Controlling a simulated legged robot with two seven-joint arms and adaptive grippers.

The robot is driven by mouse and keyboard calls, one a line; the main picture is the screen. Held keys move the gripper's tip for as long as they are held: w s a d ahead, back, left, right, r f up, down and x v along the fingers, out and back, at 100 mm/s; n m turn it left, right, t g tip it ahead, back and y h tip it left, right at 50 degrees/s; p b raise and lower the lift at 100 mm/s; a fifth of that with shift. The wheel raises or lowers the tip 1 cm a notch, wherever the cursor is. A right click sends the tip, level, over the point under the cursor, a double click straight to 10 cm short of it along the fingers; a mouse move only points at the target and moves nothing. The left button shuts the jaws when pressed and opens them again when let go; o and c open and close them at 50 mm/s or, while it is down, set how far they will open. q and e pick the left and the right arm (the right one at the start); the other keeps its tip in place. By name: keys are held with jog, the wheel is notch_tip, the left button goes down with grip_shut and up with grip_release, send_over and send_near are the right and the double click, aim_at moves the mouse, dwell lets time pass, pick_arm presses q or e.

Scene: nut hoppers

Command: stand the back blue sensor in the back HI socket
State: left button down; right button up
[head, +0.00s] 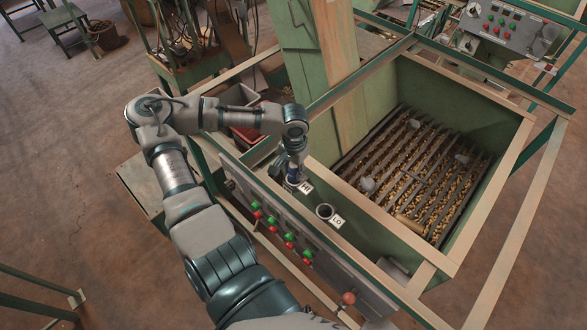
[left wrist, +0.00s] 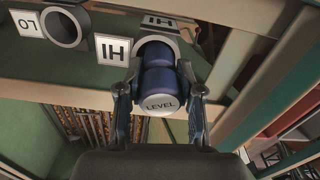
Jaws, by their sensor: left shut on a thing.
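My left gripper (head: 294,170) points down over the HI socket (head: 291,185), beside the white HI label (head: 306,187). In the left wrist view, its two fingers (left wrist: 160,72) are shut on the blue sensor (left wrist: 158,82), one on each side. The sensor's pale end cap reads LEVEL. The sensor's far end is at the mouth of the HI socket (left wrist: 149,44) and looks lined up with it; how deep it sits is hidden. The right gripper is out of view.
The empty LO socket (head: 324,211) is close beside the HI socket. The hopper (head: 400,232) with a slatted grate over nuts lies to the right. A button panel (head: 277,219) runs along the front. A green post (head: 300,50) with a wooden board rises behind.

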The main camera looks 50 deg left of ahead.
pick_arm(q)
jog(key=shift+f, duration=0.45)
jog(key=shift+r, duration=0.1)
dwell(0.4)
jog(key=shift+r+p, duration=0.65)
jog(key=shift+r, duration=0.05)
jog(key=shift+d, duration=0.2)
dwell(0.6)
jog(key=shift+f+b, duration=0.8)
jog(key=shift+f, duration=0.2)
jog(key=c, duration=1)
grip_release()
jog(key=shift+c, duration=0.2)
